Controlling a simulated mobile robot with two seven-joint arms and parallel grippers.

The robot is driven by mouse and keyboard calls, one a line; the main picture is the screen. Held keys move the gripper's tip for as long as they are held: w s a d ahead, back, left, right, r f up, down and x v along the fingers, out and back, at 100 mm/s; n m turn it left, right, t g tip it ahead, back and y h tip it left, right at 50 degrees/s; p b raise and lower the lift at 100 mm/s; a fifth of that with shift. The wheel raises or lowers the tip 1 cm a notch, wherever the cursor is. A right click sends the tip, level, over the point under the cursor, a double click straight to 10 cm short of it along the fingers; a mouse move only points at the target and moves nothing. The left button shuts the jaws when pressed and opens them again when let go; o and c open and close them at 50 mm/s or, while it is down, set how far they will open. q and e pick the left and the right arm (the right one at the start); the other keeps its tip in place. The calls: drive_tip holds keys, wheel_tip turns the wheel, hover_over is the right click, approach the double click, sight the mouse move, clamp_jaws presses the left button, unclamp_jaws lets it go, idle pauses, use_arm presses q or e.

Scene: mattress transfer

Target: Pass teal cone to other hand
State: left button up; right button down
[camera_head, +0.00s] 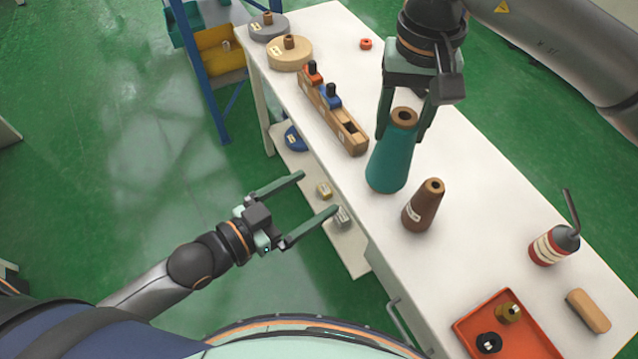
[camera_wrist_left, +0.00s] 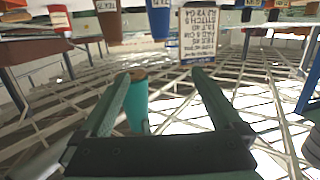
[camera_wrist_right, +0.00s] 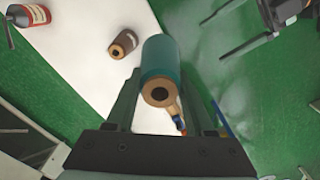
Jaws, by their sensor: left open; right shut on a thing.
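The teal cone (camera_head: 390,163) is upright over the white table in the head view, with its narrow tan-rimmed top up. My right gripper (camera_head: 406,122) comes from above and is shut on its upper part. The right wrist view shows the teal cone (camera_wrist_right: 168,57) between my right fingers, its holed end toward the camera. My left gripper (camera_head: 320,192) is open and empty, off the table's left edge, left of and apart from the cone. The left wrist view shows the teal cone (camera_wrist_left: 137,106) beyond the left finger. Whether its base touches the table is unclear.
A brown cone (camera_head: 422,208) stands just right of the teal cone. A wooden block (camera_head: 345,131) with red and blue pieces lies behind. Green floor lies left.

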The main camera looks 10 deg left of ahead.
sight(374, 164)
use_arm(q)
wheel_tip(374, 164, up, 7)
drive_tip(key=s+d+m+g+h, duration=0.1)
drive_tip(key=s+d+m+h, duration=0.1)
drive_tip(key=d+h, duration=0.15)
drive_tip(key=x, duration=1.1)
drive_tip(key=shift+w+a+f, duration=0.1)
drive_tip(key=shift+w+f, duration=0.05)
drive_tip(key=shift+f, duration=0.05)
drive_tip(key=shift+c, duration=0.2)
drive_tip(key=shift+w+a, duration=0.1)
drive_tip(key=shift+a, duration=0.05)
drive_tip(key=c, duration=1.5)
use_arm(e)
drive_tip(key=shift+s, duration=0.1)
use_arm(q)
clamp_jaws()
use_arm(e)
drive_tip(key=c, duration=0.6)
unclamp_jaws()
drive_tip(key=shift+d, duration=0.1)
use_arm(q)
drive_tip(key=shift+r, duration=0.1)
use_arm(e)
drive_tip(key=o, duration=0.4)
drive_tip(key=shift+r, duration=0.1)
